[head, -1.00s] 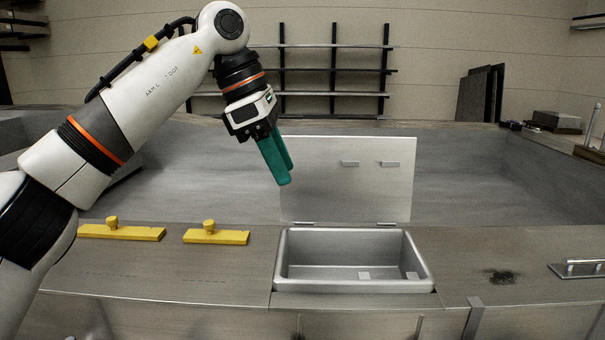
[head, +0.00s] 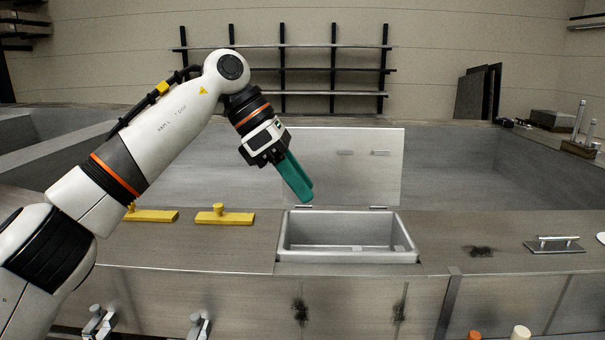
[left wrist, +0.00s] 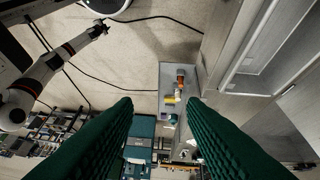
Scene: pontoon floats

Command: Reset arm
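My left gripper (head: 307,194) hangs in the air in front of the raised lid (head: 365,165), just above the back left of the open metal bin (head: 348,256). Its teal fingers point down and to the right. In the left wrist view the fingers (left wrist: 160,104) stand apart with nothing between them. The bin looks empty apart from small pale patches inside. A white and orange arm, likely my right one, shows at the left of the left wrist view. Its dark end (left wrist: 99,29) is too small to judge.
Two yellow handled blocks (head: 224,218) lie on the counter left of the bin. A metal handle plate (head: 554,245) lies to the right, past a dark smudge. The left wrist view shows floor cables and a grey surface (left wrist: 172,78) with small items.

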